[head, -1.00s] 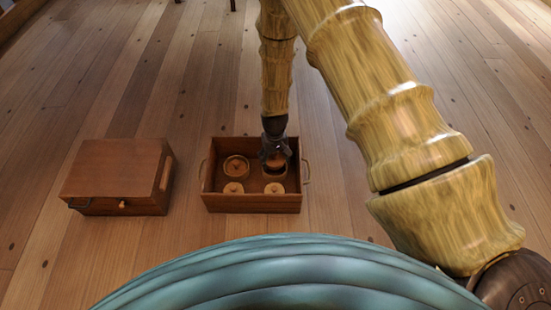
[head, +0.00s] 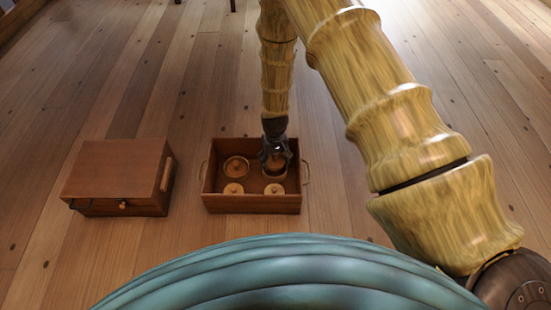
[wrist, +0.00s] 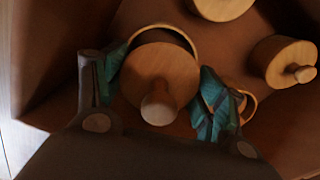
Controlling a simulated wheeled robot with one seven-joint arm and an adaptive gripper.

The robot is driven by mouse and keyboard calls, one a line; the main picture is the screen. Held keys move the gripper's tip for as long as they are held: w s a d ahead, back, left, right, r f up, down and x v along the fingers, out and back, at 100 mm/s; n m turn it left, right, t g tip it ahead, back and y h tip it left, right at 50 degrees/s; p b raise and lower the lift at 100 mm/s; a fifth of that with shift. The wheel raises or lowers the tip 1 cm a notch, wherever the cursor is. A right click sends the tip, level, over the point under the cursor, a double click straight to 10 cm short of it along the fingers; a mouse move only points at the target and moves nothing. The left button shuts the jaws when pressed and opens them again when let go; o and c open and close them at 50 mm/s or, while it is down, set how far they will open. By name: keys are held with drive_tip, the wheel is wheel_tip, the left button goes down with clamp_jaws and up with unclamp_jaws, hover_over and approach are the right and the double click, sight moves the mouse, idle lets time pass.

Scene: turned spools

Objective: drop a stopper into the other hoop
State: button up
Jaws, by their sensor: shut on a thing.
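My gripper (head: 275,157) points down into an open wooden box (head: 251,205). It is shut on a round wooden stopper (wrist: 165,70), gripped at its sides with its knob toward the wrist camera. The stopper is at the back right hoop (wrist: 186,38), whose rim shows past it; I cannot tell whether it rests inside. The other hoop (head: 230,162), at the back left, has a stopper (head: 237,169) in it; it is partly hidden by a finger in the wrist view. Two loose stoppers (head: 233,188) (head: 274,189) sit at the box's front.
A closed wooden chest (head: 118,170) with a small knob stands left of the box, with a gap of floor between.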

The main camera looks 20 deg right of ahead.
drive_tip(key=shift+f+p, duration=0.45)
drive_tip(key=shift+f, duration=0.95)
idle(1.9)
drive_tip(key=o, duration=1.1)
drive_tip(key=shift+o, duration=0.8)
drive_tip(key=shift+r+p, duration=0.85)
drive_tip(key=shift+p, duration=0.05)
drive_tip(key=shift+r+p, duration=3.05)
drive_tip(key=shift+r, duration=0.4)
